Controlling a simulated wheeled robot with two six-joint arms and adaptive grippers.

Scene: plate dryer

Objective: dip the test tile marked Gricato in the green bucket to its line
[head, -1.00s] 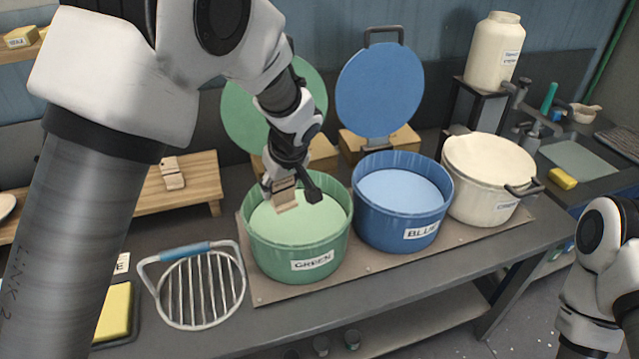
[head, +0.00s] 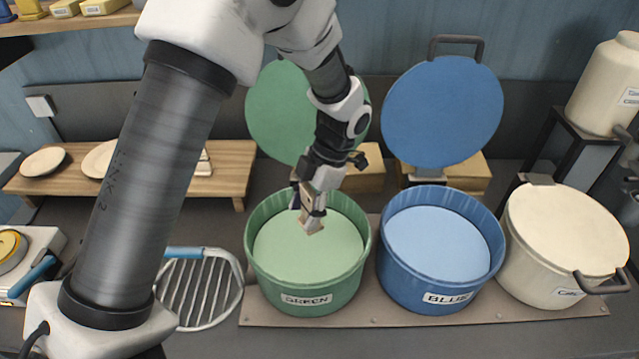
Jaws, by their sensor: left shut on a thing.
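The green bucket (head: 305,299) stands open on the bench, holding pale green liquid, with a label reading GREEN on its front. My left gripper (head: 311,208) is over the bucket, pointing down, shut on a small tan test tile (head: 312,224). The tile's lower end is at or just above the liquid surface; I cannot tell whether it touches. Its marking and line are too small to read. My right gripper is outside the view.
A blue bucket (head: 440,296) stands open to the right, and a lidded cream bucket (head: 560,290) beyond it. Raised green (head: 275,110) and blue (head: 442,110) lids stand behind. A wire rack (head: 205,290) lies left of the green bucket. A wooden shelf (head: 225,172) with plates is at the back left.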

